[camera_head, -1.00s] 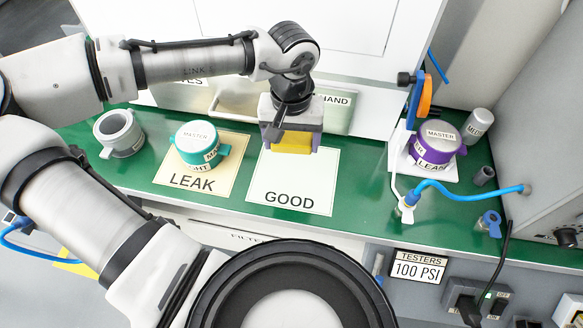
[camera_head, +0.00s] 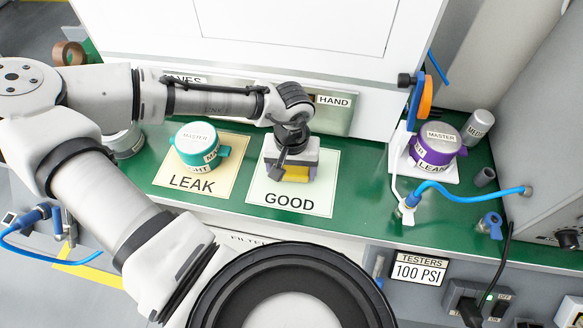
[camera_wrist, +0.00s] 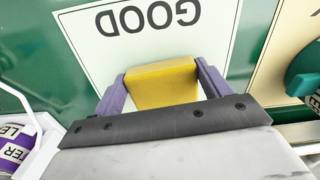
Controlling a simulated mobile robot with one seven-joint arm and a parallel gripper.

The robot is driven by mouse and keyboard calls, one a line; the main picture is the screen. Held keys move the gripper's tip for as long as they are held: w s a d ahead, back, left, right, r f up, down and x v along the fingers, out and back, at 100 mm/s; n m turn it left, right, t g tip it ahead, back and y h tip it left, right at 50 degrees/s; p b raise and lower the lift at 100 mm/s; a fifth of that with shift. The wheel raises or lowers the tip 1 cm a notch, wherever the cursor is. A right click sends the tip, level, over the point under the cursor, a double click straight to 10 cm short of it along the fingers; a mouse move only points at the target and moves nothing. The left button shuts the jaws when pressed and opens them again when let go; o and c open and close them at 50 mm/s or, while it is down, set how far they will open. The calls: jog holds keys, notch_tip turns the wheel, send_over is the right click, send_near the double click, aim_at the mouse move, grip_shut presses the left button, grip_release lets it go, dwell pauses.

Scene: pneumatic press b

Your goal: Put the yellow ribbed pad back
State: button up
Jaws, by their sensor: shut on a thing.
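The yellow pad (camera_head: 297,174) is between the purple fingers of my gripper (camera_head: 292,176), over the white GOOD sheet (camera_head: 310,205). In the wrist view the yellow pad (camera_wrist: 162,85) shows as a plain yellow block, gripped on both sides by the purple fingers of my gripper (camera_wrist: 160,92). Its ribs cannot be made out. The GOOD sheet (camera_wrist: 150,30) lies beneath it on the green bench. I cannot tell whether the pad touches the sheet. My gripper body hides part of the pad from above.
Left of the GOOD sheet, a teal MASTER cylinder (camera_head: 197,140) stands on the LEAK sheet (camera_head: 190,183). A grey cup (camera_head: 124,143) is partly behind my arm. A purple MASTER cylinder (camera_head: 436,148) and a blue hose (camera_head: 470,192) are to the right. A HAND-labelled bin (camera_head: 332,116) is behind.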

aim_at(291, 169)
jog(key=shift+f, duration=0.3)
jog(key=o, duration=1.1)
jog(key=shift+b, duration=0.3)
jog(key=r, duration=1.4)
jog(key=shift+w+a+p, duration=0.1)
jog(key=shift+w+p, duration=0.2)
